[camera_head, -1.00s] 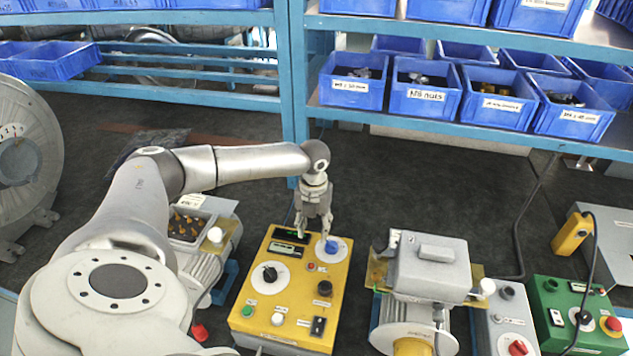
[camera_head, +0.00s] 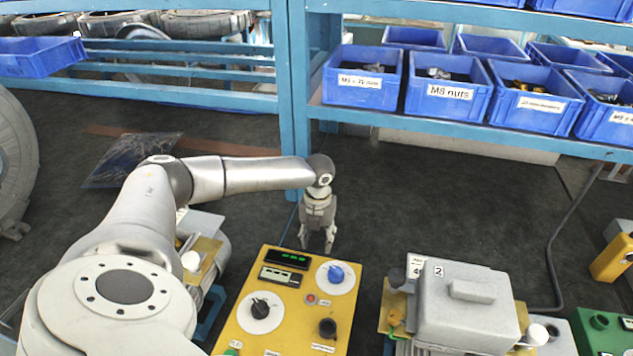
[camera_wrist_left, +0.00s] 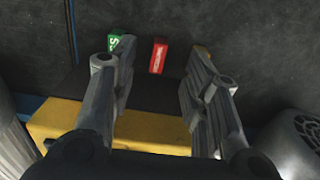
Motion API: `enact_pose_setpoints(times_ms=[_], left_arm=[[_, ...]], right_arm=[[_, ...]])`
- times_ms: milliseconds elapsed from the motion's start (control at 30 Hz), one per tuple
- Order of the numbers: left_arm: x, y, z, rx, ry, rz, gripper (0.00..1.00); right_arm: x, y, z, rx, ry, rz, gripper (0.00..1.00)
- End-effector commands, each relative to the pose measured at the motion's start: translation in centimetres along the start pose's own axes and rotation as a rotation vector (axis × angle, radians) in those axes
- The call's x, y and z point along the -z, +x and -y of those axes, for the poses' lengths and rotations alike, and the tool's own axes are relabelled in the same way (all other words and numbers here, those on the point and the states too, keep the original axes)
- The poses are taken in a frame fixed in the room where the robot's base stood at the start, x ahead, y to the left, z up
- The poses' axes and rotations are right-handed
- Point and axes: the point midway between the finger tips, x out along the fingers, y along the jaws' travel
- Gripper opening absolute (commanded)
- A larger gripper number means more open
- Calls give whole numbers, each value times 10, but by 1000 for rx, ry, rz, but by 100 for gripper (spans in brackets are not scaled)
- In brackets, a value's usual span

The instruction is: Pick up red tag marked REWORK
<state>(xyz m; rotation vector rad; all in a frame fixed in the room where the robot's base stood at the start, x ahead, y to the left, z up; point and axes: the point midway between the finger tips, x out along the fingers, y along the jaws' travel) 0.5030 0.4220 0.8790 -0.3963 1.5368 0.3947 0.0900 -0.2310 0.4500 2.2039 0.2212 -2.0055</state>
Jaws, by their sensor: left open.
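A red tag (camera_wrist_left: 158,57) with small white print, too small to read, shows in the left wrist view. It lies beyond the dark far edge of the yellow control box (camera_wrist_left: 110,130), in line with the gap between my fingers. I cannot make it out in the head view. My left gripper (camera_head: 317,245) is open and empty, pointing down just behind the yellow control box (camera_head: 290,315). In the left wrist view its two fingers (camera_wrist_left: 161,68) stand either side of the red tag, apart from it. My right gripper is not in view.
A green tag (camera_wrist_left: 117,43) lies left of the red one, partly behind a finger. A yellowish piece (camera_wrist_left: 203,51) shows at the right finger. A grey blower motor (camera_head: 465,300) stands right of the box. Blue bins (camera_head: 445,90) fill the shelf behind.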

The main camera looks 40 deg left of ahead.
Motion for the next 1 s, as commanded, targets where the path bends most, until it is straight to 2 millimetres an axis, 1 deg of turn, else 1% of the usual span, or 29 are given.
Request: enact_pose_setpoints(times_ms=[100,200,333,433,600,700,833,1000], left_arm=[[1,19,0,-2,1,-4,43],[1,31,0,-1,1,-2,43],[0,39,0,-1,0,-1,43],[1,46,1,0,1,-2,43],[1,68,1,-2,0,-3,43],[1,81,1,-1,0,-3,43],[0,89,1,0,0,0,43],[0,91,1,0,0,0,43]], right_arm=[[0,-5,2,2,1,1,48],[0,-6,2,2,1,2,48],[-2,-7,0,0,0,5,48],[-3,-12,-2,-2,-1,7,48],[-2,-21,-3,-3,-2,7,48],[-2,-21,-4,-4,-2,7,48],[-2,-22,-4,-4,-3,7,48],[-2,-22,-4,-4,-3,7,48]])
